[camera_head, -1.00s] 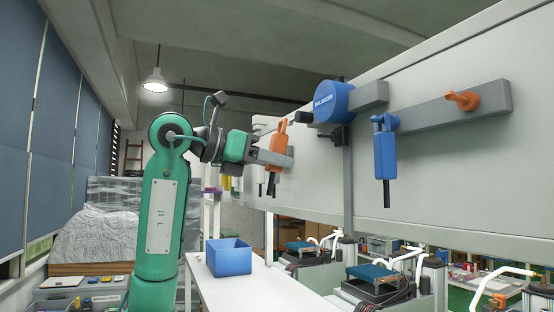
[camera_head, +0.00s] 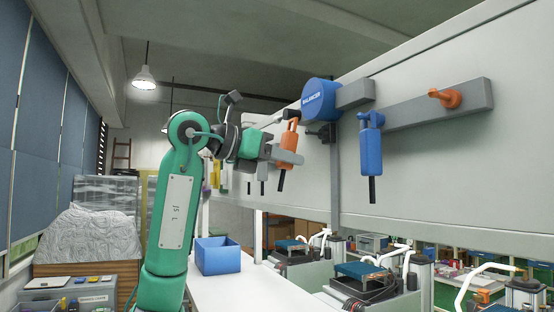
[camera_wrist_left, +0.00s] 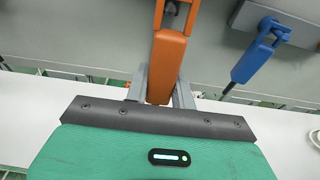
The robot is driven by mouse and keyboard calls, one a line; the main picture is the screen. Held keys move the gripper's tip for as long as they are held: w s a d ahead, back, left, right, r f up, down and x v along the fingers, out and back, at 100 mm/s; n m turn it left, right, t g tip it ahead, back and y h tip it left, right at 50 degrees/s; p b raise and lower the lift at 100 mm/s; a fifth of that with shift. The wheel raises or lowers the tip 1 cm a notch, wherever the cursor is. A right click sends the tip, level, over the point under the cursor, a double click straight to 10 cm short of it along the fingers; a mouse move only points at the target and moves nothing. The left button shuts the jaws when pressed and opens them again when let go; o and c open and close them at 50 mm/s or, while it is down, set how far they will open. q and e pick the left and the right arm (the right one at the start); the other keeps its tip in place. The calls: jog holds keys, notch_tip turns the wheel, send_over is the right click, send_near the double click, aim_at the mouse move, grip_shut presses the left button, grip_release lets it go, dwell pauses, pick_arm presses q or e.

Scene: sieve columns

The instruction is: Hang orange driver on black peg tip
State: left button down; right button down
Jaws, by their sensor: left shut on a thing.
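The orange driver (camera_head: 289,140) is upright, held in my left gripper (camera_head: 290,157), whose fingers are closed around its body. In the left wrist view the orange driver (camera_wrist_left: 167,62) stands between the two grey fingers (camera_wrist_left: 160,90), with its loop at the top edge. The black peg tip (camera_head: 292,113) sticks out left of the blue balancer. The driver's top loop is close to the tip in the head view; whether it is around it or beside it I cannot tell. My right gripper is not in view.
A blue driver (camera_head: 371,148) hangs from the grey rail (camera_head: 420,108) on the wall panel. An orange peg (camera_head: 445,97) on that rail is empty. The blue balancer (camera_head: 322,97) is just right of the tip. A blue bin (camera_head: 218,257) stands on the white table below.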

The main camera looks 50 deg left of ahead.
pick_arm(q)
jog(key=shift+x, duration=2.8)
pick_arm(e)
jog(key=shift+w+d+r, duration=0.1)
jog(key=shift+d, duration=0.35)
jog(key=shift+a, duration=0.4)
pick_arm(q)
jog(key=c, duration=1.1)
grip_release()
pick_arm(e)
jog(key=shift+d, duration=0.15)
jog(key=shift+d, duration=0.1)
